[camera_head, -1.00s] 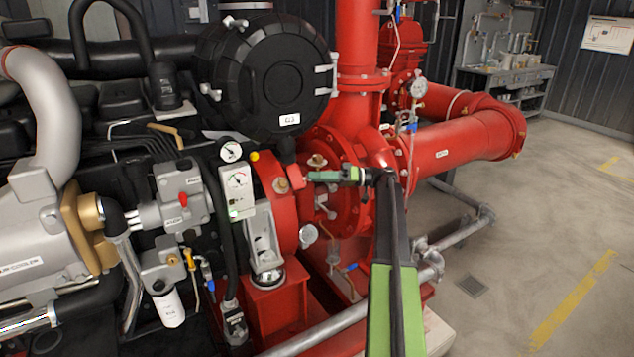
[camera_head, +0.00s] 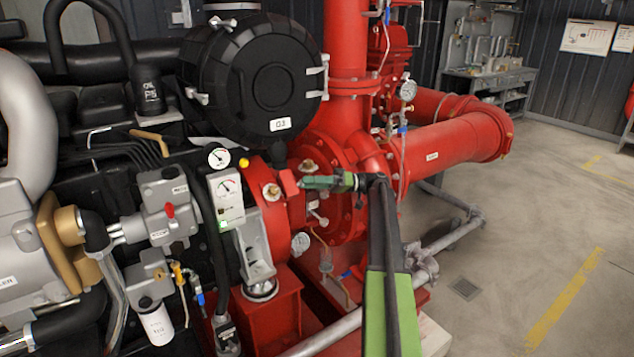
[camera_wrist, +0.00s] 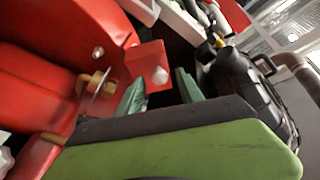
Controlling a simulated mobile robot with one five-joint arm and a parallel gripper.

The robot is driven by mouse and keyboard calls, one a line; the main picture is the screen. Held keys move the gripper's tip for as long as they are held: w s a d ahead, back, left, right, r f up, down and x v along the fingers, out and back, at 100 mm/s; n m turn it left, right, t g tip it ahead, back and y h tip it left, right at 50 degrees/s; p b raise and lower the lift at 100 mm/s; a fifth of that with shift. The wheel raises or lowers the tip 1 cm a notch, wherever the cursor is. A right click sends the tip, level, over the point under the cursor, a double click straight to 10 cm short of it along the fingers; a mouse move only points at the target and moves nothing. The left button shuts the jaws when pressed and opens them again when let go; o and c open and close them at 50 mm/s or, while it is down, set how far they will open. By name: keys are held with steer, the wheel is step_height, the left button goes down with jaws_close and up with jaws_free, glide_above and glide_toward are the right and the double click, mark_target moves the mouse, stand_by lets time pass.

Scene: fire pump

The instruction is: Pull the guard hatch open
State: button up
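The red guard (camera_head: 272,212) curves over the pump coupling, in the middle of the head view. A small red block (camera_head: 289,183) juts from its right side. I take this block to be part of the guard hatch, but the hatch's outline is not clear. My gripper (camera_head: 303,182) points left, with its green fingertips just right of the block. In the wrist view, my gripper's two fingers (camera_wrist: 160,92) stand apart, with the red block (camera_wrist: 150,62) just beyond them. I see nothing held between them, and cannot tell whether they touch the block.
A black round housing (camera_head: 262,80) hangs above the guard. A pressure gauge (camera_head: 300,243) sits below the gripper. The red pump casing (camera_head: 345,150) and a red pipe (camera_head: 455,145) stand behind my arm. Open floor (camera_head: 530,230) lies to the right.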

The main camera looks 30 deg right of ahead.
steer(key=b+v, duration=0.1)
steer(key=v, duration=0.6)
steer(key=shift+s+d, duration=0.1)
steer(key=shift+d, duration=0.1)
steer(key=shift+c, duration=0.2)
